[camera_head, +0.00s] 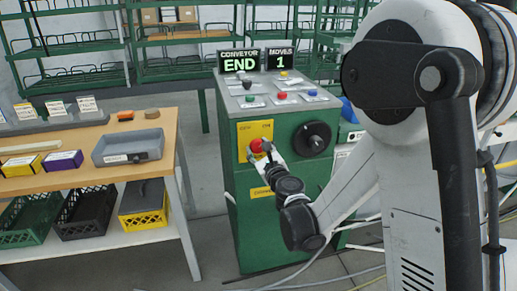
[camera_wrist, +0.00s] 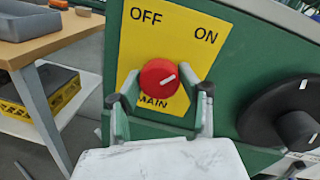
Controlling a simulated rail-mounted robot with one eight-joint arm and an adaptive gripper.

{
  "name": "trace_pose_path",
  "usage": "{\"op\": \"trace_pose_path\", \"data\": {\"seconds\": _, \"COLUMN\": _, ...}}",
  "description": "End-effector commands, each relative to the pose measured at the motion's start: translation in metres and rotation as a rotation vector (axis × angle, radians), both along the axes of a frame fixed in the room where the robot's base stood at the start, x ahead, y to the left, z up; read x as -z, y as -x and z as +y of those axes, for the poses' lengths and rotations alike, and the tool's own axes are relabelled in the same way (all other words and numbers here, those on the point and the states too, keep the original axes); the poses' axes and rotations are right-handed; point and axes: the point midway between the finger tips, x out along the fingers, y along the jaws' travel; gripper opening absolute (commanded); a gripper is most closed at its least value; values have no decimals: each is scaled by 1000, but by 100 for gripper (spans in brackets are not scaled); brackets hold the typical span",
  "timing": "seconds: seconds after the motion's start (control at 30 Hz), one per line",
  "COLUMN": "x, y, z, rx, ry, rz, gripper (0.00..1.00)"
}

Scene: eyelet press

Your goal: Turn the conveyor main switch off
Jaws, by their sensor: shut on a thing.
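The conveyor main switch is a red round knob (camera_wrist: 159,77) on a yellow plate (camera_wrist: 185,30) marked OFF, ON and MAIN. A white mark on the knob points right and slightly up in the wrist view, toward the ON side rather than OFF. My gripper (camera_wrist: 161,90) has one finger on each side of the knob and is shut on it. In the head view the knob (camera_head: 257,145) shows on the front of the green cabinet (camera_head: 280,215), partly covered by my gripper (camera_head: 264,150).
A black round dial (camera_head: 313,139) sits right of the switch. The sloped top holds several coloured buttons and a display (camera_head: 240,63) reading CONVEYOR END, beside MOVES 1. A wooden bench (camera_head: 165,125) with a grey tray (camera_head: 127,148) stands left. Cables lie on the floor.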

Motion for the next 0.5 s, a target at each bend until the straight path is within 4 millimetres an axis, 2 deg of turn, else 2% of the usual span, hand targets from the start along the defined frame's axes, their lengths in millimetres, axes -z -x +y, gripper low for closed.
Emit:
{"op": "trace_pose_path", "data": {"seconds": 0.27, "x": 0, "y": 0, "z": 0, "rx": 0, "ry": 150, "rz": -41, "gripper": 11}}
{"op": "trace_pose_path", "data": {"seconds": 0.5, "x": 0, "y": 0, "z": 0, "rx": 0, "ry": 363, "rz": -97, "gripper": 11}}
